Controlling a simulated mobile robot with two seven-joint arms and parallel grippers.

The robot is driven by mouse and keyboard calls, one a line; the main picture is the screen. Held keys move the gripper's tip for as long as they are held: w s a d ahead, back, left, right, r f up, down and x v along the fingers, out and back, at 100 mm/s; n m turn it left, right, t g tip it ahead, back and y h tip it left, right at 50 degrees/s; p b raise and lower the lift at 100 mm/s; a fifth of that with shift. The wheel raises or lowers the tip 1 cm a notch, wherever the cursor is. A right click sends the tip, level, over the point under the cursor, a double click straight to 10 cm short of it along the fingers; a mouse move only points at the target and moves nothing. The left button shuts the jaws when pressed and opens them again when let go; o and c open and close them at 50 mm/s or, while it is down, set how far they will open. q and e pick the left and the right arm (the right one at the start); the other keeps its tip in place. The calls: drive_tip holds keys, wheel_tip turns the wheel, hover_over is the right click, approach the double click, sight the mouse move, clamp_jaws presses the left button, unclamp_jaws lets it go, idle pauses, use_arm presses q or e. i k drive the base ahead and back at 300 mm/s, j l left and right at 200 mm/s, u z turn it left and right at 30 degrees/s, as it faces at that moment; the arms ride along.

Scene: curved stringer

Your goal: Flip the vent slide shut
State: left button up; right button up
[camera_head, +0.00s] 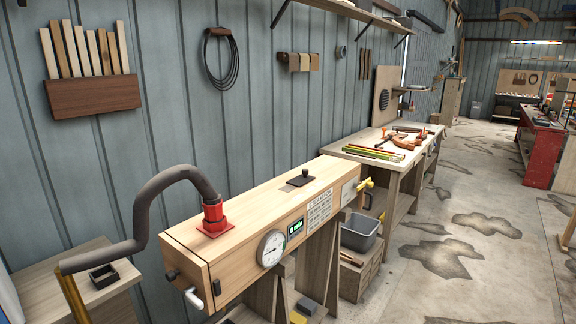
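A long wooden steam box (255,205) stands on trestle legs in the middle of the camera_head view. On its top is a small dark plate with an upright knob (304,174), which looks like the vent slide. It is too small to tell whether any opening shows under or beside it. Neither of my grippers is in view.
A grey hose (150,195) arches from the lower left into a red fitting (213,216) on the box top. A round gauge (271,248) and a white-tipped handle (193,297) stick out at the front. A workbench (390,145) with tools stands behind; open floor lies right.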

sight(300, 181)
drive_tip(key=i+l+u, duration=0.1)
drive_tip(key=u, duration=0.8)
drive_tip(key=l+u, duration=0.65)
drive_tip(key=l, duration=0.15)
drive_tip(key=l+u, duration=0.2)
drive_tip(key=l, duration=0.4)
drive_tip(key=l+u, duration=0.2)
drive_tip(key=l, duration=0.35)
drive_tip(key=k+l+u, duration=0.2)
drive_tip(key=l, duration=0.35)
drive_tip(key=k+l, duration=0.1)
drive_tip(key=l, duration=0.4)
drive_tip(key=k+l, duration=0.1)
drive_tip(key=l, duration=0.4)
drive_tip(key=k+l, duration=0.1)
drive_tip(key=l, duration=0.4)
drive_tip(key=k+l, duration=0.1)
drive_tip(key=l, duration=0.4)
